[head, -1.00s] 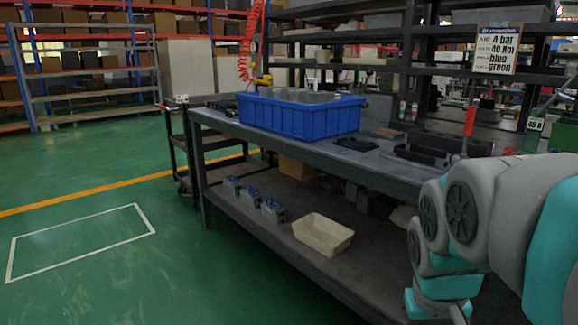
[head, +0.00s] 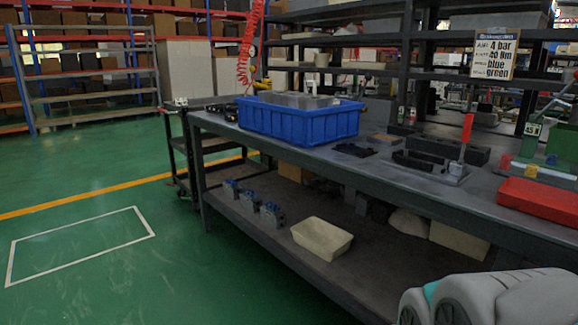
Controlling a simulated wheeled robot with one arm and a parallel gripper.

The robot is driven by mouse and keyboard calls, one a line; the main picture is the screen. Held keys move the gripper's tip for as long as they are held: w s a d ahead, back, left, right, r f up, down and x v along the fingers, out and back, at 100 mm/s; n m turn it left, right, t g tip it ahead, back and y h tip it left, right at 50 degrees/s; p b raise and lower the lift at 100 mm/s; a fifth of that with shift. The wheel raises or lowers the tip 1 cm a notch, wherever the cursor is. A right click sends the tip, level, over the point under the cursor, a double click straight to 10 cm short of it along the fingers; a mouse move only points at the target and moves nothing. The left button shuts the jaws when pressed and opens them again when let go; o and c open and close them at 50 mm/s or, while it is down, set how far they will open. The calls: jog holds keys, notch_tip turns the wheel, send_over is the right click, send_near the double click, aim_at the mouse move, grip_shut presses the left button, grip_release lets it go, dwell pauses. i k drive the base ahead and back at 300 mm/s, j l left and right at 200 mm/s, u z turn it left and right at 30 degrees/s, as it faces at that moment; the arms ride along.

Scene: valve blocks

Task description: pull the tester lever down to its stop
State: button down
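My arm shows only as a grey and teal part at the bottom right corner. My gripper is outside the picture, so its distance from the lever cannot be seen. Nothing hides the lever.
The workbench (head: 362,173) carries a blue crate (head: 300,122), dark blocks beside the lever, a red tray (head: 540,199) and a green device (head: 562,142) at right. A sign (head: 495,56) hangs behind. Small valve blocks (head: 271,213) and a cream bin (head: 321,238) sit on the lower shelf. Green floor at left is clear.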

aim_at(556, 101)
jog(key=z, duration=1.35)
